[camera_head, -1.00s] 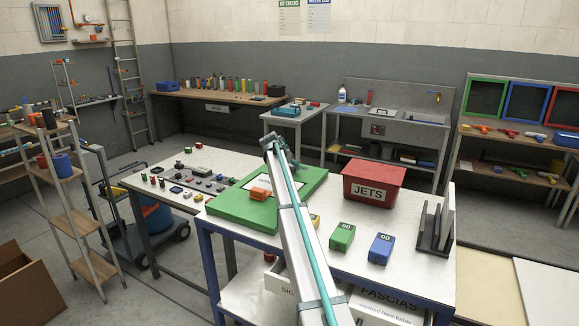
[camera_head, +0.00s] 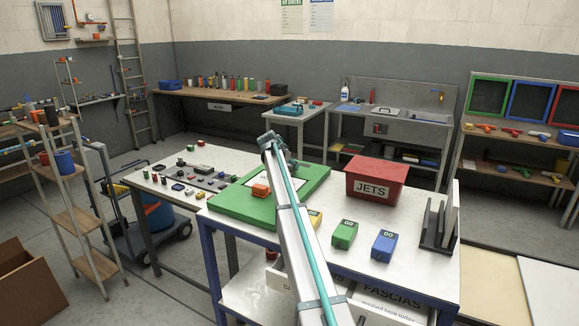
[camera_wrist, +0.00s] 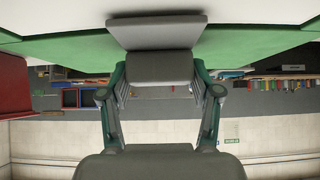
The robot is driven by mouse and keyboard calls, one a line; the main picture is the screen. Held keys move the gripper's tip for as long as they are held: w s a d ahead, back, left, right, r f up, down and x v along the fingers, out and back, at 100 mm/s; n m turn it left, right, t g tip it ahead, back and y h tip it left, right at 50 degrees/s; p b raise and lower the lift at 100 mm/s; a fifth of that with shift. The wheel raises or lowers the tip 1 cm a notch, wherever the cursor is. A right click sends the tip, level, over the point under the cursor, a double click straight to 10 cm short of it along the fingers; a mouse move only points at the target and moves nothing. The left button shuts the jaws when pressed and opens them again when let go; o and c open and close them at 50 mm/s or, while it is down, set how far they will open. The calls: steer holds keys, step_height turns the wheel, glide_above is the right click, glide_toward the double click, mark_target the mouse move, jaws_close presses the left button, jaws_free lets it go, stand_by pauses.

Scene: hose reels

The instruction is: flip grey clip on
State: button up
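My gripper (camera_head: 271,144) is at the end of my arm, over the far side of the green board (camera_head: 230,207) in the head view. Its fingertips are too small to make out there. In the wrist view a grey finger pad (camera_wrist: 158,33) sits in front of the green board surface, with green linkages on both sides. The other finger is hidden, so the gap between them does not show. An orange part (camera_head: 261,190) lies on the board, left of my arm. I cannot make out a grey clip for certain in either view.
A red JETS bin (camera_head: 375,180) stands right of the board. A green box (camera_head: 344,234), a blue box (camera_head: 384,246) and a partly hidden yellow box (camera_head: 315,219) stand in front. A dark rack (camera_head: 435,228) is at the right edge. Small parts lie on the side table (camera_head: 150,180).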

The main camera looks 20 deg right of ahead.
steer(key=o, duration=0.4)
steer(key=shift+s+a, duration=0.15)
steer(key=shift+a, duration=0.1)
steer(key=shift+o, duration=0.2)
steer(key=shift+d, duration=0.1)
steer(key=shift+r, duration=0.1)
steer(key=v, duration=1.1)
steer(key=shift+s+a+r, duration=0.2)
steer(key=shift+s+r, duration=0.05)
